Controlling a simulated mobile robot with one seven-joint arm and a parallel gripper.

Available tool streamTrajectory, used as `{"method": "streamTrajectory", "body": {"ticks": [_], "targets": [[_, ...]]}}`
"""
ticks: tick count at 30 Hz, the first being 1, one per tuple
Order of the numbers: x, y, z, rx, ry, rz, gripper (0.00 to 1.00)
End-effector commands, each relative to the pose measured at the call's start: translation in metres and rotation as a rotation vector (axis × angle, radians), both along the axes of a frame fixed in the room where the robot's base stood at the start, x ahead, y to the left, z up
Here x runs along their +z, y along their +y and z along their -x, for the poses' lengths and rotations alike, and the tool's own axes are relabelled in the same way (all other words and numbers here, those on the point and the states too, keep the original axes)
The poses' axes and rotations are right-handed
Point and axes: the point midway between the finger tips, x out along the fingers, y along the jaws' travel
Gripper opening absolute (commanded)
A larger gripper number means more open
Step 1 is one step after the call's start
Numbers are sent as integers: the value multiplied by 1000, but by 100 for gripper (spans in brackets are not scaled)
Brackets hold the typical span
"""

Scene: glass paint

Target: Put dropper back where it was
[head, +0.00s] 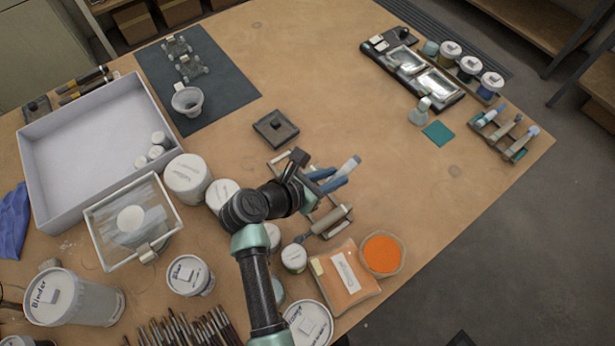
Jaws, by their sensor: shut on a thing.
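My gripper (308,186) is low over a wooden rack (279,166) near the middle of the table. It is shut on a slim thing, taken to be the dropper, mostly hidden by my wrist and fingers. Pale and blue tool handles (347,167) stick out to the right of my gripper, close beside it. A grey roller-like tool (331,221) lies at the rack's front. From this view I cannot tell whether the held thing touches the rack.
Jars (187,176) stand left of my arm. An orange packet (344,277) and an orange powder bowl (381,254) lie in front of the rack. A small dark square dish (275,127) sits behind. A second rack (505,133) is far right. The table's centre right is clear.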

Motion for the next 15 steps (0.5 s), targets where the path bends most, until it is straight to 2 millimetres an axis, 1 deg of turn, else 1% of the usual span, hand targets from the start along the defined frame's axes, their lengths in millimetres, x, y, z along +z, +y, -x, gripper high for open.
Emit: {"method": "streamTrajectory", "body": {"ticks": [1, 3, 6, 9, 15], "targets": [[0, 13, -2, -34, 31, -59, 0], [-12, 28, 3, -74, 68, -130, 0], [-22, 44, 8, -98, 92, -184, 0], [-29, 50, 10, -105, 100, -205, 0], [-44, 50, 10, -106, 99, -207, 0]]}}
